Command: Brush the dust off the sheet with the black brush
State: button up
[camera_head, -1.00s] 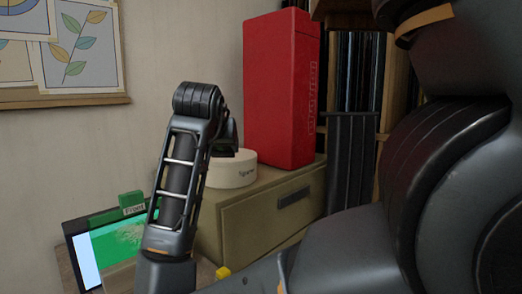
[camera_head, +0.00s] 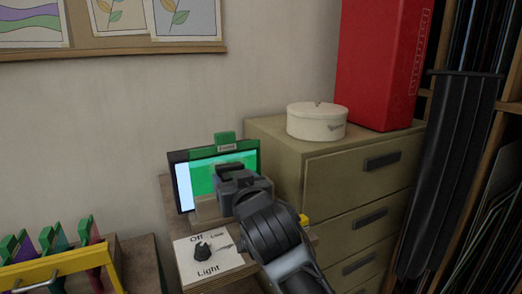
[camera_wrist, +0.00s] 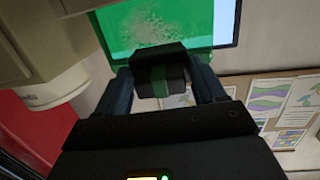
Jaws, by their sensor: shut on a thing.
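The green sheet (camera_head: 202,178) stands upright in front of a lit panel, with a green labelled tab on its top edge. In the wrist view the sheet (camera_wrist: 120,30) fills the top middle, with a speckled patch of pale dust (camera_wrist: 150,25) on it. My gripper (camera_head: 238,184) is in front of the sheet and hides its right part in the head view. In the wrist view my gripper (camera_wrist: 162,90) is shut on a dark block, the black brush (camera_wrist: 160,58), held between its fingers. I cannot tell whether the brush touches the sheet.
The lit panel (camera_head: 184,188) stands on a small wooden stand with a light switch plate (camera_head: 208,262). A drawer cabinet (camera_head: 340,170) with a round white box (camera_head: 316,125) and a red box (camera_head: 375,65) is close on the right. A yellow rack (camera_head: 60,268) of coloured pieces is at lower left.

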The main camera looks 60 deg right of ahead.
jog(key=a+f+n+t+y, duration=0.1)
jog(key=a+f+t, duration=0.1)
jog(key=a+f, duration=0.15)
jog(key=shift+x, duration=2.8)
jog(key=shift+w+d+f, duration=0.1)
jog(key=shift+w+d, duration=0.2)
jog(key=shift+w, duration=0.6)
jog(key=shift+d, duration=0.1)
